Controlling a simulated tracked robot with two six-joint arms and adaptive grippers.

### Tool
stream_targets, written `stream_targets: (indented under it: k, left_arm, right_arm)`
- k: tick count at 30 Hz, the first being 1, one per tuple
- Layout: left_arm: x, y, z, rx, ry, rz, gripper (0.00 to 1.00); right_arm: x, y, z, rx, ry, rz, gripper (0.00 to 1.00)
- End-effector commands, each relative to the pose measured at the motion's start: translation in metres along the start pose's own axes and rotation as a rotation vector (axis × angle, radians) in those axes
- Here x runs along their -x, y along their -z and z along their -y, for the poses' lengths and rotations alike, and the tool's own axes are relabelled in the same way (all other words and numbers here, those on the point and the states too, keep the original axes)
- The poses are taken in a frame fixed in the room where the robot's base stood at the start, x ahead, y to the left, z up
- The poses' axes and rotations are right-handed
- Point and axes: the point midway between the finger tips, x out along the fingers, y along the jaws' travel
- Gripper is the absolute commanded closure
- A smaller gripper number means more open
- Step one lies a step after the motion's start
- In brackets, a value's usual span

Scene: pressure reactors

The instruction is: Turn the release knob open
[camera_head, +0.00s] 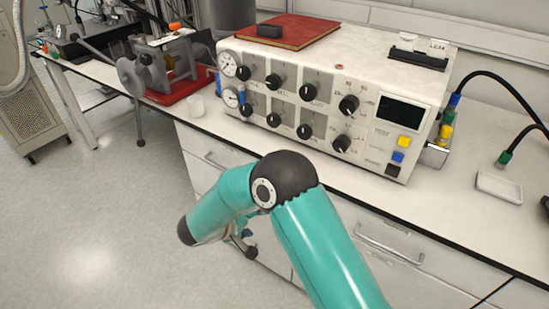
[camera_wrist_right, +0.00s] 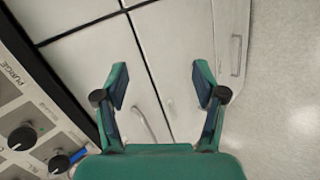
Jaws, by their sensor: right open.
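A white control unit (camera_head: 310,120) stands on the bench, with several black knobs on its sloped front panel. I cannot read which is the release knob in the head view. In the right wrist view, part of the panel shows at the left, with a "PURGE" label, a black knob (camera_wrist_right: 22,138) and a knob with a blue part (camera_wrist_right: 60,162). My right gripper (camera_head: 245,243) is in front of the bench, below the panel and mostly hidden behind its own arm. In the wrist view the right gripper (camera_wrist_right: 162,85) is open and empty, apart from the panel. My left gripper is out of view.
White cabinet doors with handles (camera_head: 390,245) are below the bench top. A red folder (camera_head: 282,32) with a black object lies on the unit. A red-based apparatus (camera_head: 175,92) with a lever arm stands at left. A white tray (camera_head: 498,186) lies at right.

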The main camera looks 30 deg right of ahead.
Motion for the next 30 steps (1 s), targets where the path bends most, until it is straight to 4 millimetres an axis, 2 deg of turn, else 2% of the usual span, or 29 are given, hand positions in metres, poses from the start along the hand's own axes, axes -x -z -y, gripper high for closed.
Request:
stream_targets:
  k: [1, 4, 6, 9, 12, 16, 20, 30]
  left_arm:
    - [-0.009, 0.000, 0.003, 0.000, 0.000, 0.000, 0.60]
    - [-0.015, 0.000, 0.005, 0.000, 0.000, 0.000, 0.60]
    - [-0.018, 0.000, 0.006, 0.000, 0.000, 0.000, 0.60]
    - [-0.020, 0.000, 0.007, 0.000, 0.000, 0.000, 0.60]
    - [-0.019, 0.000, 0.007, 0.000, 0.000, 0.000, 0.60]
    - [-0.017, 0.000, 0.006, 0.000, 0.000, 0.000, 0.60]
    - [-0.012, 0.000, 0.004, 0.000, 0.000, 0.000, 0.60]
    - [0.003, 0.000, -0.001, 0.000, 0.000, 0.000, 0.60]
  right_arm:
    - [0.014, 0.029, -0.026, -0.091, -0.128, -0.084, 0.30]
    - [0.053, 0.068, -0.081, -0.282, -0.347, -0.237, 0.30]
    - [0.079, 0.083, -0.110, -0.395, -0.456, -0.323, 0.30]
    - [0.106, 0.093, -0.135, -0.510, -0.553, -0.406, 0.30]
    - [0.117, 0.097, -0.149, -0.564, -0.595, -0.445, 0.30]
    - [0.113, 0.099, -0.159, -0.576, -0.605, -0.451, 0.30]
    - [0.098, 0.103, -0.172, -0.573, -0.605, -0.448, 0.30]
    - [0.043, 0.119, -0.218, -0.570, -0.604, -0.445, 0.30]
